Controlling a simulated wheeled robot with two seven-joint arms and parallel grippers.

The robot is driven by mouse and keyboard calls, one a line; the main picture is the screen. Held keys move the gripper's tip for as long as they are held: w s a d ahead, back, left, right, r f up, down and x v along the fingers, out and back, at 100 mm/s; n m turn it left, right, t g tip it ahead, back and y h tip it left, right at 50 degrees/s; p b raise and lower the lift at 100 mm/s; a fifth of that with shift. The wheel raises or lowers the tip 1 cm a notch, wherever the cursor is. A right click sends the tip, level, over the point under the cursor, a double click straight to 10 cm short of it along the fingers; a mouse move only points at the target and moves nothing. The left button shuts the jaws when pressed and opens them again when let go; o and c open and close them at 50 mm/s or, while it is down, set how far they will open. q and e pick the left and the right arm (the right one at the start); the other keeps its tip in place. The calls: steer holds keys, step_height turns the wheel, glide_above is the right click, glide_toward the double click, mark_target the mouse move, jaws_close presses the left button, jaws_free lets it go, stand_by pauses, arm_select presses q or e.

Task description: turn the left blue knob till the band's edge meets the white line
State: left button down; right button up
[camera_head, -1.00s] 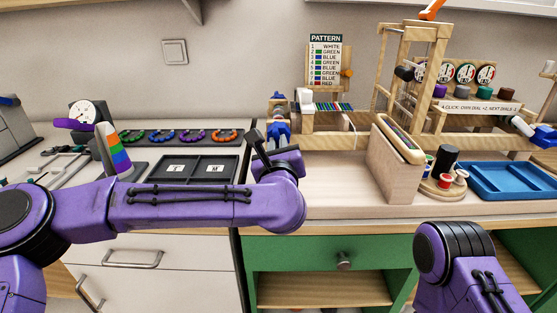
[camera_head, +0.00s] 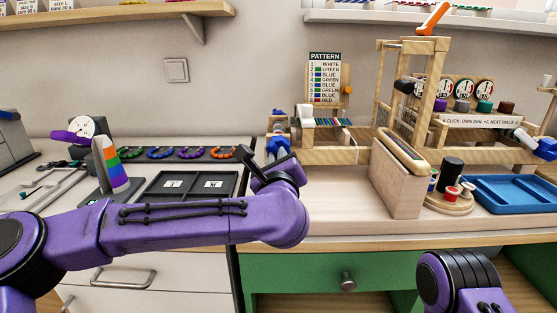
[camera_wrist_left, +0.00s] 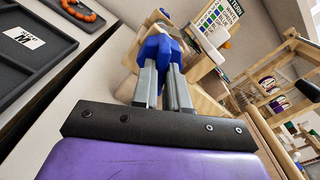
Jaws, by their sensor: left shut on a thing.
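The left blue knob (camera_head: 277,141) is at the left end of the wooden bead loom (camera_head: 335,156). In the left wrist view the knob (camera_wrist_left: 158,48) sits between the grey fingertips of my left gripper (camera_wrist_left: 162,72), which is shut on it. In the head view my left gripper (camera_head: 278,156) reaches up to the knob from below, partly hidden by my wrist. A beaded band (camera_head: 332,122) with dark stripes lies across the loom beside a white roller (camera_head: 306,110). I cannot make out the white line or the band's edge against it. My right gripper is out of view.
A wooden block (camera_head: 395,182) stands right of the loom, with spools on a round stand (camera_head: 449,203) and a blue tray (camera_head: 515,191) beyond. A pattern card (camera_head: 325,78) stands behind.

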arm_select(q)
steer(key=c, duration=1.1)
jaws_free()
steer(key=shift+f, duration=0.15)
steer(key=shift+c, duration=0.2)
steer(key=s, duration=1)
steer(key=shift+s+b, duration=0.3)
